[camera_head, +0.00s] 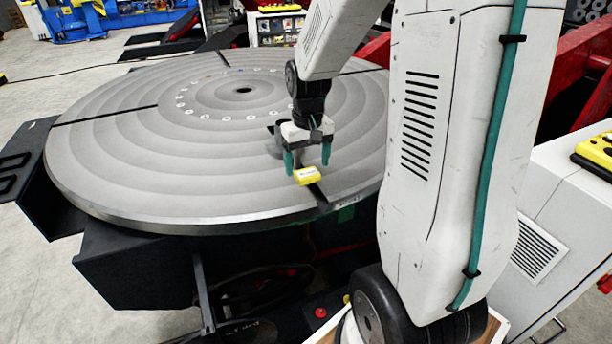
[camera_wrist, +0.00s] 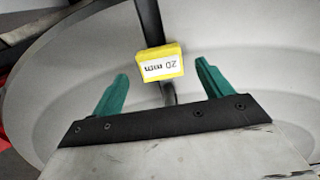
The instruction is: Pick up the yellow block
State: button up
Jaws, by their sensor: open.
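The yellow block (camera_head: 307,176) lies on the round grey turntable (camera_head: 120,150), near its front right edge, beside or over a dark radial slot. In the wrist view the yellow block (camera_wrist: 160,63) shows a white label reading "20 mm" upside down. My gripper (camera_head: 307,163) has green fingers, open and empty, just above and behind the block. In the wrist view my gripper (camera_wrist: 160,85) has its fingers to the left and right, with the block between their lines and slightly beyond the tips. I cannot tell the exact height between fingertips and block.
The turntable has a ring of small holes around a dark centre hole (camera_head: 243,91). Its surface left of the block is clear. A white cabinet (camera_head: 570,230) with a yellow item (camera_head: 597,148) on top stands at the right. Red machinery (camera_head: 585,75) is behind it.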

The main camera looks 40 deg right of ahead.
aim_at(307, 176)
notch_tip(307, 176, down, 2)
jog(key=shift+f, duration=0.25)
jog(key=shift+a, duration=0.1)
jog(key=c, duration=1.3)
jog(key=shift+r, duration=0.15)
